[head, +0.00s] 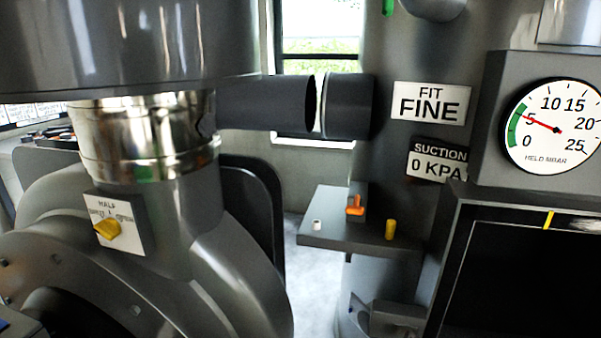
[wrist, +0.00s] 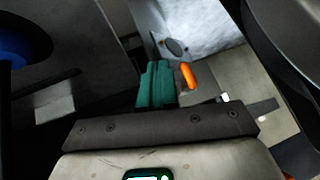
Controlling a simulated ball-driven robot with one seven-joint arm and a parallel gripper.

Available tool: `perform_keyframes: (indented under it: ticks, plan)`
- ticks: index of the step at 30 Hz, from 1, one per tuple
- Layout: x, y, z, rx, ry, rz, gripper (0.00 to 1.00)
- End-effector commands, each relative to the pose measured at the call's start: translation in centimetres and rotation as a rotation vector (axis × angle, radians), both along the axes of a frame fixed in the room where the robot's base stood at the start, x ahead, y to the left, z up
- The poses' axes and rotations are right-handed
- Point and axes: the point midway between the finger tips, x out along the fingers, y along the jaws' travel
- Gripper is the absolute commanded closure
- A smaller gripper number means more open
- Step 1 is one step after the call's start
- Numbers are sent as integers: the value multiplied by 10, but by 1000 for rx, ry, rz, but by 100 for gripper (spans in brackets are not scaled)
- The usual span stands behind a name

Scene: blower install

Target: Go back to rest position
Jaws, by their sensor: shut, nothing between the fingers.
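My gripper (wrist: 158,72) shows in the wrist view as two teal fingers side by side, closed together with nothing between them. Its dark mounting bar and pale grey body fill the bottom of that view. An orange piece (wrist: 188,76) appears just right of the fingertips, apparently beyond them; I cannot tell the distance. In the head view I cannot make out my gripper. There, an orange piece (head: 355,206) stands on a small grey shelf (head: 330,238), with a yellow peg (head: 390,229) and a white peg (head: 317,225) on the same shelf.
A large grey blower housing (head: 215,270) fills the left, with a metal collar (head: 145,135) and a yellow selector knob (head: 107,230). A dark pipe (head: 265,103) runs toward a short coupling (head: 347,106). Signs read FIT FINE (head: 431,103) and SUCTION 0 KPA (head: 437,160). A gauge (head: 552,127) is at right.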

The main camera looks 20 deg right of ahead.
Motion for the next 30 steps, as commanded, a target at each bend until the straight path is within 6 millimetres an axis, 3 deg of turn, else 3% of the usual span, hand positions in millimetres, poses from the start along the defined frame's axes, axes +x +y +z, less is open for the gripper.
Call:
perform_keyframes:
  ticks: [6, 13, 18, 30]
  plan:
    - [-81, 55, -18, -75, 306, 232, 100]
    - [-149, 87, -20, -115, 529, 411, 100]
    - [-168, 94, -19, -125, 591, 460, 100]
    - [-169, 94, -20, -124, 592, 462, 100]
